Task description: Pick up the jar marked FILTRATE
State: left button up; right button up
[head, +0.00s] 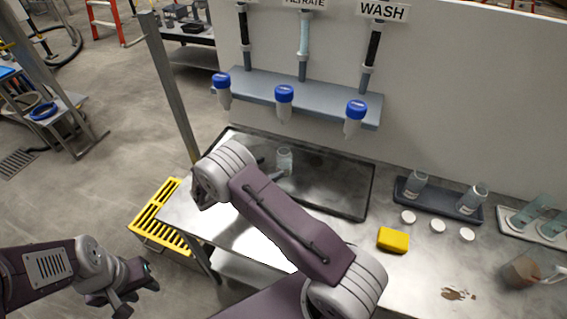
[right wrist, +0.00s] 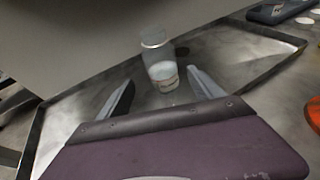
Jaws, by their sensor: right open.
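A clear glass jar (head: 284,160) stands upright in the dark-rimmed tray (head: 368,190), below the middle tap, whose sign reads partly "LTRATE". The jar also shows in the right wrist view (right wrist: 160,68), with a pale label too blurred to read. My right gripper (right wrist: 163,92) is open, with one finger on each side of the view and the jar just beyond the fingertips, between their lines. Nothing is held in it. In the head view my right arm hides part of the tray. My left gripper (head: 140,291) is off the bench at the lower left, empty, its fingers apart.
Blue-capped taps (head: 284,93) hang from a shelf above the tray. Two more jars (head: 416,182) stand in a dark holder (head: 440,202) on the right. White lids (head: 437,226), a yellow sponge (head: 393,240) and a brown spill (head: 458,293) lie on the bench.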

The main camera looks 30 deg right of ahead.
aim_at(279, 165)
jog(key=x, duration=0.3)
jog(key=shift+p, duration=0.3)
jog(key=shift+w+d+f, duration=0.1)
jog(key=shift+d+f, duration=0.05)
jog(key=shift+d, duration=0.05)
jog(key=x, duration=0.1)
jog(key=p+x, duration=0.1)
jog(key=x, duration=0.2)
jog(key=shift+d+f, duration=0.2)
jog(key=shift+d, duration=0.1)
jog(key=shift+d+f, duration=0.2)
jog(key=shift+d, duration=0.05)
jog(key=shift+a+r, duration=0.1)
jog(key=c, duration=1)
grip_shut()
